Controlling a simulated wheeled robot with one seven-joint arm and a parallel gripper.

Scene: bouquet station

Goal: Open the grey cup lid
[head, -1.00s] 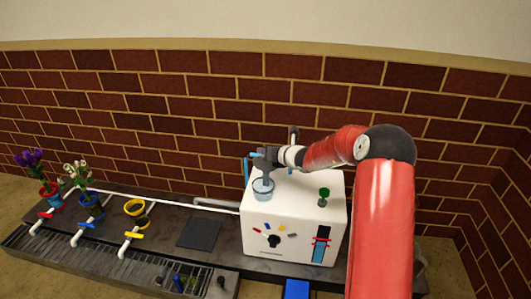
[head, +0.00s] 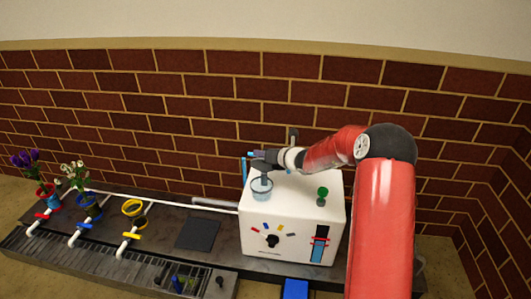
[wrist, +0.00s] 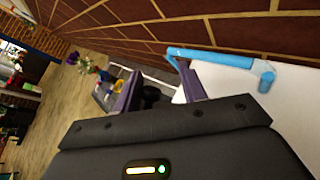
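The cup (head: 261,190) is a pale, see-through blue-grey vessel set in the top left of the white box (head: 300,205). I cannot make out a separate grey lid on it; my gripper covers part of its top. My gripper (head: 262,172) is right over the cup, close to its rim; contact cannot be told. In the wrist view its two purple-grey fingers (wrist: 158,88) stand apart, with a small dark shape between them that I cannot identify.
A blue pipe (wrist: 215,57) rises at the box's back left. A green knob (head: 322,192) stands on the box top, right of the cup. The brick wall (head: 200,110) is close behind. Flower pots (head: 88,200) stand far left; a dark flat pad (head: 197,235) lies left of the box.

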